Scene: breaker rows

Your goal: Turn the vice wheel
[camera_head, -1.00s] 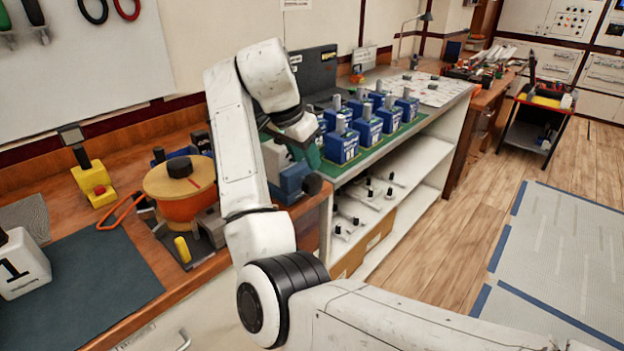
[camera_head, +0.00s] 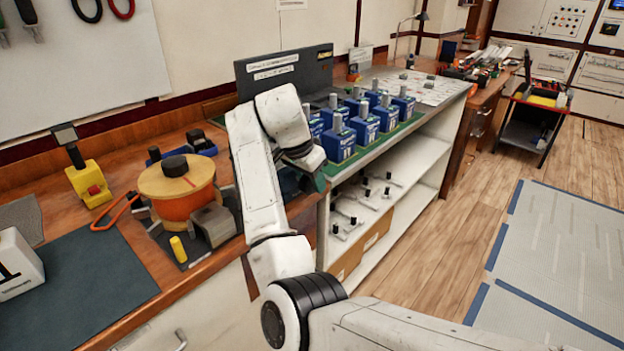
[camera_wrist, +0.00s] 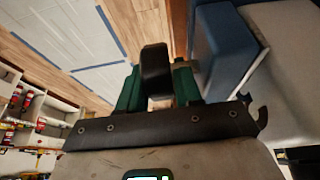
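The vice shows at the right of the wrist view as a blue jaw block (camera_wrist: 218,50) with a light grey body. Its black wheel (camera_wrist: 155,70) stands in front of my gripper (camera_wrist: 158,90), between the two green fingers. The fingers flank the wheel closely, one on each side. I cannot tell whether they press on it. In the head view my forearm and wrist hide most of the vice and the wheel. Only a green edge of my gripper (camera_head: 319,181) shows there, at the right end of the wooden bench.
An orange spool (camera_head: 182,200) and a yellow-based tool (camera_head: 90,180) are on the wooden bench (camera_head: 130,165) at left. Several blue breakers (camera_head: 339,141) stand in rows on the green mat behind my wrist. Open floor (camera_head: 440,235) lies to the right.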

